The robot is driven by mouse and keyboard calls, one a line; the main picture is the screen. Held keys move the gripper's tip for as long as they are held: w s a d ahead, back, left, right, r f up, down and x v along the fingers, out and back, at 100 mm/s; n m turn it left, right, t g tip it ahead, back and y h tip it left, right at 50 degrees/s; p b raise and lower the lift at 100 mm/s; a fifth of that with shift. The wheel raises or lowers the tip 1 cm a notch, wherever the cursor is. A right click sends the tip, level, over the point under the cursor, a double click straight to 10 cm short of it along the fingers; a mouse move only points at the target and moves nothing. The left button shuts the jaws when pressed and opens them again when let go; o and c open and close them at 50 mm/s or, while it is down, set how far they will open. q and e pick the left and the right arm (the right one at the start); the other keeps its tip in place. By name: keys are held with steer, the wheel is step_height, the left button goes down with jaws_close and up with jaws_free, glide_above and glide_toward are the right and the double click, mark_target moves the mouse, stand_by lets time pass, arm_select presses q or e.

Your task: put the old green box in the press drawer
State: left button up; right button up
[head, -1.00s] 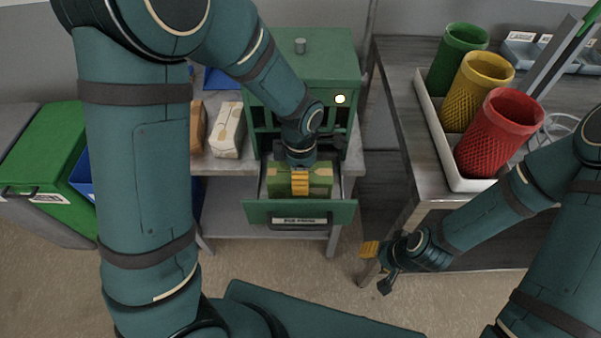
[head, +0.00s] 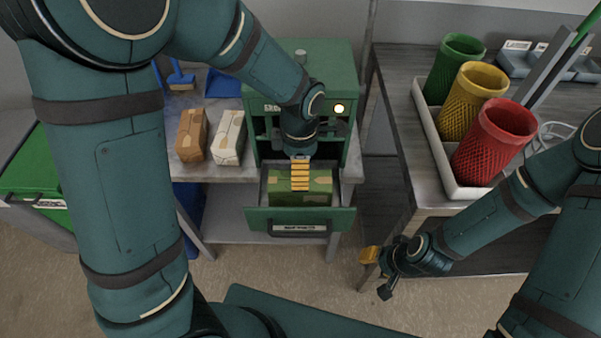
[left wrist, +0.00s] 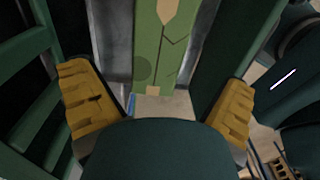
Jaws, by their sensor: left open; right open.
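The green box (head: 318,183), with tan patches, sits inside the pulled-out press drawer (head: 260,217) of the green press (head: 330,65). In the left wrist view the green box (left wrist: 160,45) shows dark crack-like lines and lies between the drawer walls. My left gripper (head: 300,175) is over the box in the head view. Its yellow fingers (left wrist: 158,85) are spread wide with nothing between their tips, and the box is beyond them. My right gripper (head: 374,272) is open and empty, low in front of the right table's leg.
A brown box (head: 192,135) and a whitish box (head: 229,137) stand on the bench left of the press. A white tray (head: 430,128) with green, yellow and red mesh bins stands on the right table. A green-lidded bin (head: 30,165) is at far left.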

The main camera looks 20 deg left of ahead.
arm_select(q)
step_height(320, 180, up, 6)
steer(key=shift+f+p, duration=0.1)
steer(key=shift+p, duration=0.45)
